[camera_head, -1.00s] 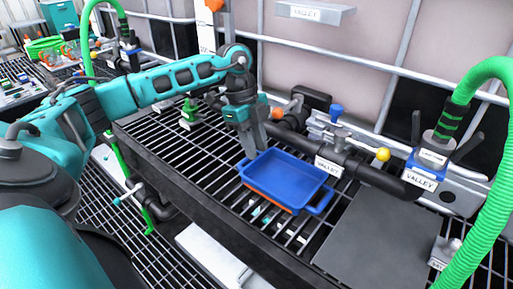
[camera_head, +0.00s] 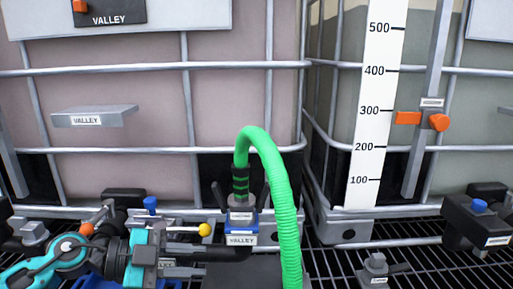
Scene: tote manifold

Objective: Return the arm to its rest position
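My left arm shows at the bottom left, teal and dark grey. The part at its end, my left gripper (camera_head: 143,262), is in front of the black pipe and valve fittings. Its fingertips cannot be made out, so I cannot tell whether it is open or shut. Bits of the blue tray (camera_head: 95,283) show at the bottom edge, beneath the arm; most of it is cut off or hidden. My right gripper is not in view.
A yellow-knobbed valve lever (camera_head: 204,230) and a green hose (camera_head: 270,165) on a coupling labelled VALLEY (camera_head: 241,226) stand close right of the gripper. Caged tanks rise behind, with a white level scale (camera_head: 375,110). Black grating (camera_head: 410,262) is at the lower right.

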